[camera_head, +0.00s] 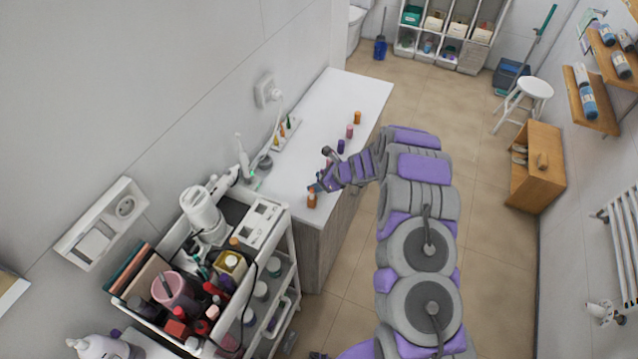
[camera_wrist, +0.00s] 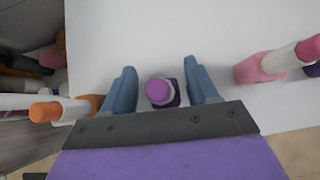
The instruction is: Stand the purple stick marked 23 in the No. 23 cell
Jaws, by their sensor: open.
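A stick with a purple top (camera_wrist: 158,90) stands on the white counter, between the two fingers of my gripper (camera_wrist: 160,88) in the wrist view. The gripper is open, with a gap on each side of the stick. No number is readable on it. In the head view my gripper (camera_head: 318,186) is low over the counter's near part and hides this stick. A white panel with dark openings (camera_head: 262,222) sits on the cart; I cannot read cell numbers on it.
An orange stick (camera_wrist: 45,111) stands left of the gripper and a pink one (camera_wrist: 275,64) right of it. More sticks line the counter (camera_head: 350,90), including a dark purple one (camera_head: 341,146). The crowded cart (camera_head: 284,222) stands at the counter's near end.

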